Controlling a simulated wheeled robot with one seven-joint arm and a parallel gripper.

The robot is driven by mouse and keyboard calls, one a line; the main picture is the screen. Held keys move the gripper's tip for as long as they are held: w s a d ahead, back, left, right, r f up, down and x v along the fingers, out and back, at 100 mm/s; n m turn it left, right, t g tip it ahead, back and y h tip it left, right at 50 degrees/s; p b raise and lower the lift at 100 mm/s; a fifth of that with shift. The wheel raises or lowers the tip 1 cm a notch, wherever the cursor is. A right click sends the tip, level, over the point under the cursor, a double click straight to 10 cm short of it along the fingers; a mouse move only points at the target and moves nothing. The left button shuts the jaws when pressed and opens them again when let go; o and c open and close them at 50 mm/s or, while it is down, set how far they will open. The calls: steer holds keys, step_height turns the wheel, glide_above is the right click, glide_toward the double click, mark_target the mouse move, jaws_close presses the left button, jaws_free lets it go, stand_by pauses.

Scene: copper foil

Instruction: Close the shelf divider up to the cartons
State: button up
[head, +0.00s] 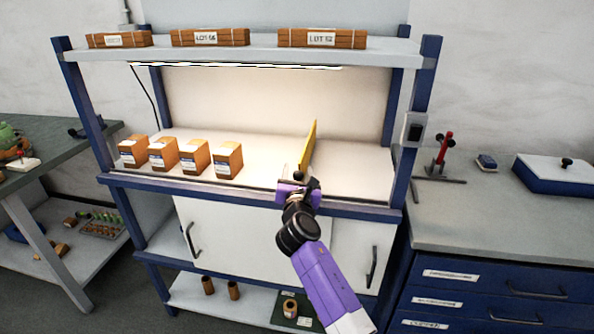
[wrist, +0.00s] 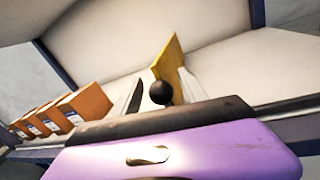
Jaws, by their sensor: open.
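The yellow shelf divider (head: 308,147) stands upright on the lit shelf, right of the cartons, with a wide bare gap between. In the wrist view the divider (wrist: 168,66) has a round black knob (wrist: 160,92) at its front end. Several brown cartons with white and blue labels, the rightmost one (head: 228,161) nearest the divider, stand in a row at the shelf's left. My gripper (head: 299,180) is at the shelf's front edge by the divider's near end. In the wrist view my gripper (wrist: 163,90) is open, its fingers either side of the knob; contact cannot be told.
The lit shelf (head: 350,176) is bare right of the divider. Blue posts (head: 398,185) bound it. An upper shelf (head: 250,54) carries bundled lots. White cabinet doors (head: 225,235) lie below. A blue drawer bench (head: 480,290) stands at the right.

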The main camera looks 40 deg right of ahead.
steer(key=shift+x, duration=0.9)
jaws_close()
steer(key=shift+a, duration=0.1)
stand_by(0.7)
